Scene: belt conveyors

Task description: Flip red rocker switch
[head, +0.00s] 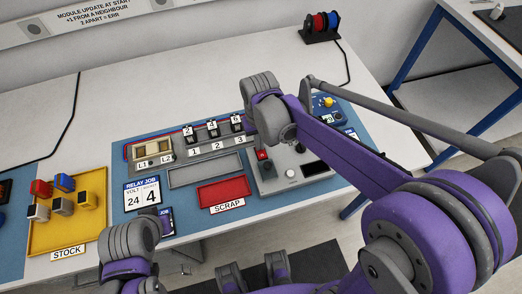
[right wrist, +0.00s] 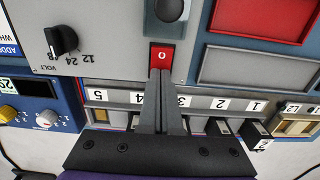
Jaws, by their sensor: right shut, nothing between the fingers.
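The red rocker switch (head: 262,155) sits on the grey panel of the tester box, left of a black knob (head: 300,148). In the right wrist view the red rocker switch (right wrist: 162,55), marked 0, is just beyond my fingertips. My right gripper (right wrist: 160,73) is shut and empty, with its fingertips at the switch's near edge. I cannot tell whether they touch it. In the head view my right arm hides the fingers. A grey and purple part of my left arm shows at the lower left, but its gripper does not.
A volt selector knob (right wrist: 62,40) and a black round part (right wrist: 169,8) are close to the switch. A row of numbered slots (right wrist: 200,103) lies under my fingers. The red scrap tray (head: 222,192) and yellow stock tray (head: 90,232) are to the left.

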